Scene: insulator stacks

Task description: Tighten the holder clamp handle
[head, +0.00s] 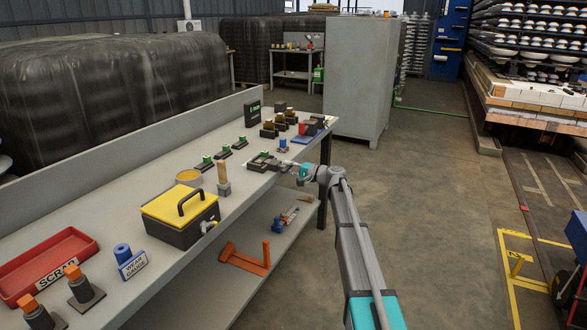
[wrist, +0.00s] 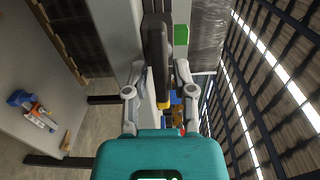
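A dark holder (head: 262,161) with a low block shape sits near the front edge of the bench, just left of my gripper (head: 287,165). In the wrist view, a long dark bar-like part (wrist: 156,55) lies between the two fingers of my gripper (wrist: 159,65). I cannot tell whether this bar is the clamp handle or the holder body. The fingers stand apart on both sides of it, and a gap shows on the right side, so the gripper looks open. A green piece (wrist: 181,34) shows beside the bar. The clamp handle is too small to make out in the head view.
The bench (head: 125,215) carries a yellow-lidded box (head: 180,205), a red scrap tray (head: 50,262), a blue wear gauge (head: 130,263) and several small dark holders. A lower shelf holds an orange bracket (head: 245,260).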

